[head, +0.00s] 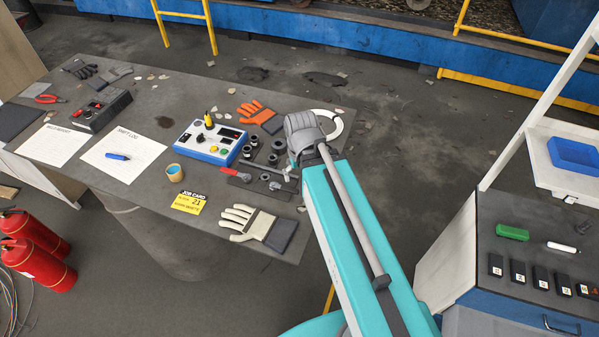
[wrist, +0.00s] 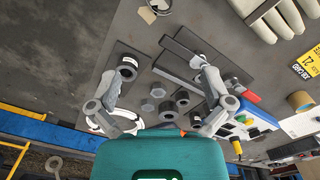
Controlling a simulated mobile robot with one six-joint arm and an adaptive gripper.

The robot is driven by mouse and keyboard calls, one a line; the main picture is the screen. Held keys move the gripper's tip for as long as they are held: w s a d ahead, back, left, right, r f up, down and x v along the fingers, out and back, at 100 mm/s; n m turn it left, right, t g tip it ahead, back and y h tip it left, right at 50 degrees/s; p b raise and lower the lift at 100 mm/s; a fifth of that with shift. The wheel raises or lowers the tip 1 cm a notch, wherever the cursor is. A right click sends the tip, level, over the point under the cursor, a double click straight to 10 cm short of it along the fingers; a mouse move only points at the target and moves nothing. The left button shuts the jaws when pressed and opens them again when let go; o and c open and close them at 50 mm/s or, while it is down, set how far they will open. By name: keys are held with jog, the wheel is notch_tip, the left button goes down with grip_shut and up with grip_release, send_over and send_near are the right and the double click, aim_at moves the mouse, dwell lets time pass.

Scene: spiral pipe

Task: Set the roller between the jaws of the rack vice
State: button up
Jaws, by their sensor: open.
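My gripper (wrist: 156,72) is open and empty above the right end of the table, its two grey fingers spread wide in the wrist view. Several dark round and hexagonal metal pieces lie below it; one hollow cylinder (wrist: 127,68) sits on a dark plate near the left finger. I cannot tell which piece is the roller. A dark base with a long grey bar (wrist: 182,55) and a red handle (wrist: 250,97), likely the rack vice, lies by the right finger, which partly hides it. The red handle also shows in the head view (head: 235,173).
A blue-and-white control box (head: 211,141), an orange glove (head: 255,111), a pale glove (head: 247,220) and a yellow job card (head: 190,203) surround the parts. A separate cabinet (head: 525,235) stands right, across open floor.

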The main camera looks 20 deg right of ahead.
jog(key=w+d+n+t+y, duration=0.1)
jog(key=w+n, duration=0.4)
jog(key=w, duration=0.6)
jog(key=w+d+n+t+y, duration=0.1)
jog(key=w+n, duration=0.4)
jog(key=w, duration=0.7)
jog(key=shift+d+r+n+t+y+b, duration=0.25)
jog(key=shift+d+n+t+y+b, duration=0.25)
jog(key=shift+y, duration=0.4)
jog(key=shift+w+f, duration=0.1)
jog(key=shift+f, duration=0.05)
jog(key=b, duration=0.8)
send_over(279, 143)
jog(key=s+d, duration=0.1)
jog(key=s, duration=0.1)
jog(key=f, duration=0.7)
jog(key=shift+s+d+f, duration=0.1)
jog(key=shift+s+f, duration=0.1)
jog(key=shift+f, duration=0.15)
jog(key=shift+b+x, duration=2.4)
jog(key=shift+x, duration=0.2)
jog(key=shift+s+d, duration=0.1)
jog(key=shift+d, duration=0.05)
jog(key=c, duration=1.1)
